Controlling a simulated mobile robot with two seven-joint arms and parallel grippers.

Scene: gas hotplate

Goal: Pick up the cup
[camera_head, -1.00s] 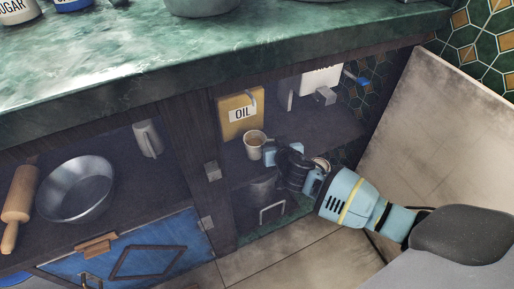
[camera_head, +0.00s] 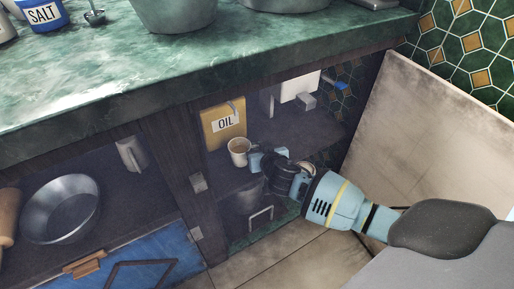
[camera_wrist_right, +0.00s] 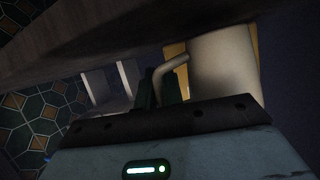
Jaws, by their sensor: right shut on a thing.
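The cup (camera_head: 239,154) is pale with a brownish inside. It stands upright on the cabinet shelf in front of the yellow oil box. My right gripper (camera_head: 257,158) reaches into the cabinet from the right, at the cup's right side. In the right wrist view the cup (camera_wrist_right: 222,62) fills the upper right, with its curved handle (camera_wrist_right: 172,68) at the right gripper's fingertips (camera_wrist_right: 160,92). The gripper is shut on the handle. Whether the cup's base is clear of the shelf cannot be told. My left gripper is out of view.
The oil box (camera_head: 223,124) stands close behind the cup. The green countertop (camera_head: 200,70) overhangs the shelf. A metal bowl (camera_head: 62,208) sits in the left compartment. A white box (camera_head: 299,86) is at the back right. A pale panel (camera_head: 430,140) stands on the right.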

